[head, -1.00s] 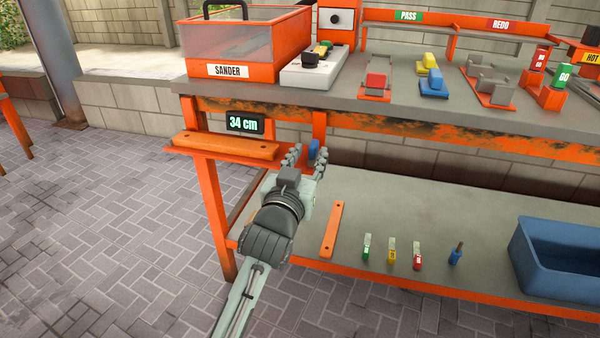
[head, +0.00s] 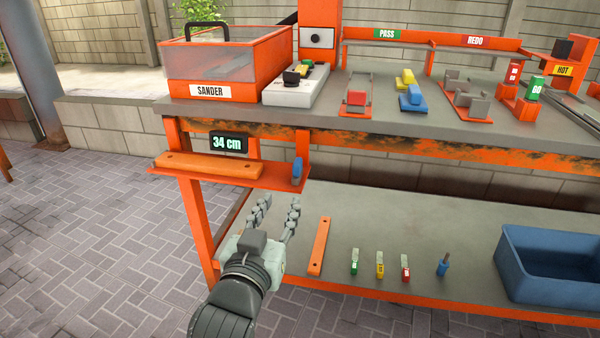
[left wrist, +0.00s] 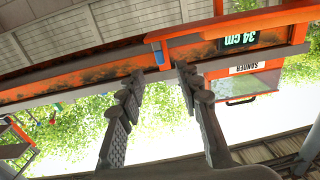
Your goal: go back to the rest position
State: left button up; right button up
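My left gripper (head: 275,218) is open and empty in the head view. It is in front of the bench, below the orange ledge with the 34 cm display (head: 229,143). A blue block (head: 297,171) stands at the right end of that ledge, apart from the fingers. An orange bar (head: 208,166) lies along the ledge. In the left wrist view the two fingers (left wrist: 155,82) are spread with nothing between them. My right gripper is in neither view.
The lower shelf holds an orange strip (head: 319,246), small coloured tags, and a blue tub (head: 553,268). The paved floor at left is clear.

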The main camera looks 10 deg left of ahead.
pick_arm(q)
jog(key=s+a+f+g+y+p, duration=0.1)
jog(key=s+a+f+g, duration=0.25)
jog(key=f, duration=0.65)
jog(key=s+a+f+g+p, duration=0.2)
jog(key=s+a+f+g, duration=0.15)
jog(key=f, duration=0.65)
jog(key=s+a+f+g, duration=0.3)
jog(key=s+f, duration=0.3)
jog(key=s, duration=0.1)
jog(key=s+a+f+m+g+y+p, duration=0.1)
jog(key=s+a+f+g, duration=0.3)
jog(key=s, duration=0.3)
jog(key=shift+s+f+g, duration=0.3)
jog(key=shift+s+f, duration=0.1)
jog(key=shift+f, duration=0.45)
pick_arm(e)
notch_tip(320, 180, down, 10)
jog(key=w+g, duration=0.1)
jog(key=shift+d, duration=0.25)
